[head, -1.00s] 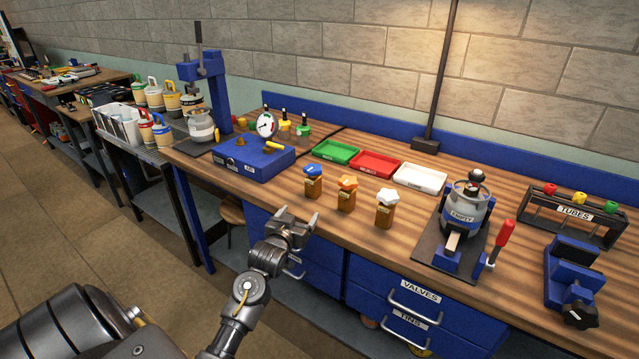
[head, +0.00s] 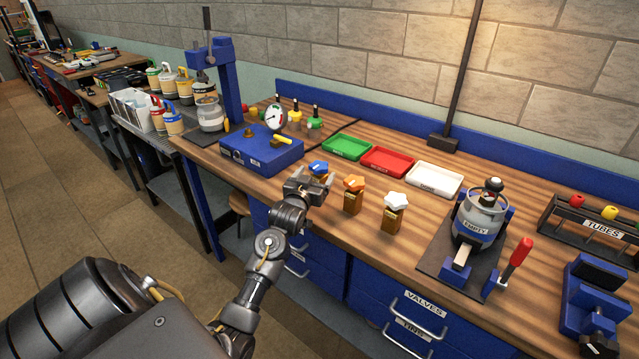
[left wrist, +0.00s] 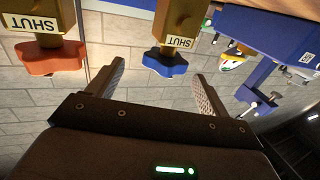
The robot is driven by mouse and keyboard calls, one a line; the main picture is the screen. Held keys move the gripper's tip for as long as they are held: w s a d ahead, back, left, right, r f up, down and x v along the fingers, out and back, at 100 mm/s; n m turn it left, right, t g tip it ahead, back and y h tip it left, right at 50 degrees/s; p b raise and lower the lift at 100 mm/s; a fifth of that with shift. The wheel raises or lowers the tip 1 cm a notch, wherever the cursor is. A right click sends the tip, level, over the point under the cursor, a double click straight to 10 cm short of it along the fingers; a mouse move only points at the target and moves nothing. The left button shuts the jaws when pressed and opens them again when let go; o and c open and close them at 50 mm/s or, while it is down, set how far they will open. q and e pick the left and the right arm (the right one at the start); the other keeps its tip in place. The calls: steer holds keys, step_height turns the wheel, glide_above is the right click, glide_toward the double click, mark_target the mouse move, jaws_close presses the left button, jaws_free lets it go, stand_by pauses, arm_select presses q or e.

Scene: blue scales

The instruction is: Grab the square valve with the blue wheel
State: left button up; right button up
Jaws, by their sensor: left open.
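The square valve with the blue wheel (head: 318,168) stands on the wooden bench, its brass body mostly hidden behind my left gripper (head: 306,187) in the head view. In the left wrist view, which is upside down, the blue wheel (left wrist: 164,63) and the brass body with a SHUT label (left wrist: 178,43) show beyond and between the two fingers. My left gripper is open and empty, with its fingers pointing toward the valve; I see no grip on it. My right gripper is not in view.
An orange-wheeled valve (head: 353,185) and a white-wheeled valve (head: 395,203) stand to the right. Behind are a green tray (head: 346,148), red tray (head: 386,160) and white tray (head: 434,179). A blue box with a gauge (head: 262,152) stands left. Drawers (head: 420,310) lie below the bench edge.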

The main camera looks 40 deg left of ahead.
mark_target(319, 165)
arm_select(q)
steer(key=shift+w+a, duration=0.15)
steer(key=shift+w, duration=0.1)
steer(key=shift+a+r, duration=0.1)
steer(key=shift+a, duration=0.05)
steer(key=p+x, duration=0.1)
steer(key=x, duration=0.4)
steer(key=shift+a+p, duration=0.15)
steer(key=shift+p, duration=0.2)
steer(key=shift+s, duration=0.1)
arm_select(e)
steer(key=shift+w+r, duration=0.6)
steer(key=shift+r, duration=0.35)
arm_select(q)
jaws_close()
